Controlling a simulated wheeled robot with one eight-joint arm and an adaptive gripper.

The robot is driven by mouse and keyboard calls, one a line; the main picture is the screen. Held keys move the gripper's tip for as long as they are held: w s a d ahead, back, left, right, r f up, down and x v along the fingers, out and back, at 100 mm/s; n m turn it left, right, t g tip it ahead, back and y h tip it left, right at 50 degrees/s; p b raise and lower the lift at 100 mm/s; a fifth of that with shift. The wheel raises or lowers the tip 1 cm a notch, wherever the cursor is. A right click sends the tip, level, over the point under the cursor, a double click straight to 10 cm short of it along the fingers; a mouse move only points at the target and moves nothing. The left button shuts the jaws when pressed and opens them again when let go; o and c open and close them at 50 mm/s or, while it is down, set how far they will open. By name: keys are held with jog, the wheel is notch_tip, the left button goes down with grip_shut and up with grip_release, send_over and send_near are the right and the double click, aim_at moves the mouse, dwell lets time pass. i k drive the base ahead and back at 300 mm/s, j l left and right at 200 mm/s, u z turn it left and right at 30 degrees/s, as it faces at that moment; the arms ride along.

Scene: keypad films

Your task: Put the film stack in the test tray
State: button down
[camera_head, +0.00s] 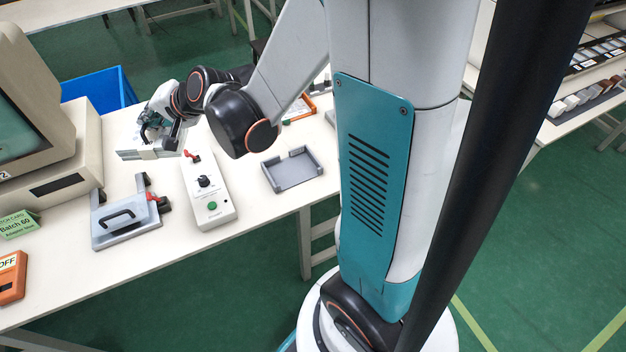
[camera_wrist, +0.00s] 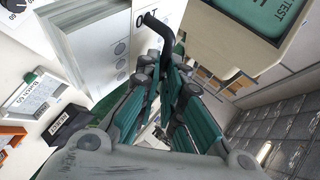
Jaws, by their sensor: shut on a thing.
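My gripper (camera_head: 150,134) is above the table at the far left, shut on the film stack (camera_head: 135,154), which shows as a thin pale slab below it. In the wrist view the stack (camera_wrist: 92,45) is a layered pale block with printed circles and black lettering, at the upper left beyond my gripper's fingers (camera_wrist: 163,88). The fingers hide part of the grip. A shallow grey tray (camera_head: 290,172) with low walls sits empty on the table. A grey fixture (camera_head: 125,232) with a black handle stands nearer the front left. I cannot tell which is the test tray.
A white control box (camera_head: 208,190) with a black knob and green button lies between fixture and tray. A beige monitor unit (camera_head: 75,155) stands at the left. A blue bin (camera_head: 98,88) is behind. My arm column hides the table's right part.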

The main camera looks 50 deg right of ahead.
aim_at(291, 170)
jog(key=k+z, duration=0.2)
jog(key=z, duration=0.2)
jog(key=k+l+z, duration=0.15)
jog(key=z, duration=0.25)
jog(key=k+l+z, duration=0.15)
jog(key=z, duration=0.85)
